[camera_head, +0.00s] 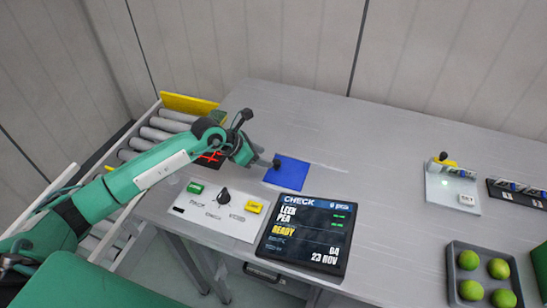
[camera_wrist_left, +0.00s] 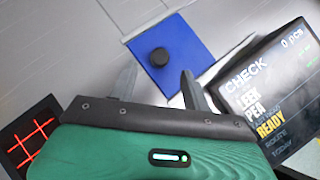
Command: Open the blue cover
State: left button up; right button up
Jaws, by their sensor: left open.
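The blue cover (camera_head: 290,174) is a flat square plate lying on the grey table, above the top-left corner of the display. A round black knob (camera_head: 277,163) stands on it. In the left wrist view, the cover (camera_wrist_left: 190,62) and its knob (camera_wrist_left: 158,57) lie ahead of the fingertips. My left gripper (camera_head: 260,161) is open and empty, at the left edge of the cover, close to the knob. In the wrist view its two fingers (camera_wrist_left: 158,76) point toward the knob, one on each side of it. What lies under the cover is hidden.
A dark display (camera_head: 306,233) and a white panel (camera_head: 218,208) with a dial and buttons sit at the front edge. A red-lit dark panel (camera_wrist_left: 30,138) is left of the gripper. A tray of limes (camera_head: 456,262) stands at right. The table behind the cover is clear.

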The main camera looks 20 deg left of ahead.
aim_at(276, 161)
pick_arm(q)
jog(key=p+x, duration=0.1)
jog(key=x, duration=0.4)
jog(key=shift+w+d+f, duration=0.15)
jog(key=shift+d+f, duration=0.05)
jog(key=shift+f, duration=0.1)
jog(key=shift+c, duration=0.2)
grip_shut()
